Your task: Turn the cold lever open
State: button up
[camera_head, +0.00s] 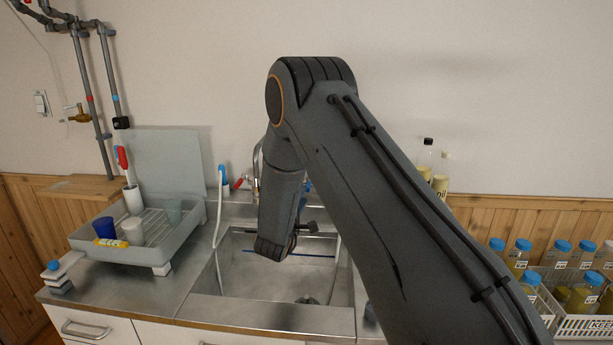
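A metal tap (257,168) stands at the back of the sink (240,290), mostly hidden behind my arm. A small red part (238,184) shows to its left, like a lever. A small blue part (308,186) shows just right of my arm; it may be the cold lever, but its shape and position are too covered to tell. My gripper (304,231) is over the sink basin, below and in front of the tap. Only a dark bit of it shows beside my wrist, and its fingers cannot be made out. No contact with a lever is visible.
A white hose with a blue head (223,177) stands left of the tap. A dish rack (160,250) with cups is on the left counter. Bottles (426,160) stand behind my arm. A white crate (580,328) of blue-lidded jars is at right.

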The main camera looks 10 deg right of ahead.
aim_at(309, 184)
jog(key=shift+b+x, duration=1.4)
jog(key=shift+x, duration=1.75)
jog(key=shift+w+r, duration=0.1)
jog(key=shift+w, duration=0.1)
grip_shut()
grip_release()
grip_shut()
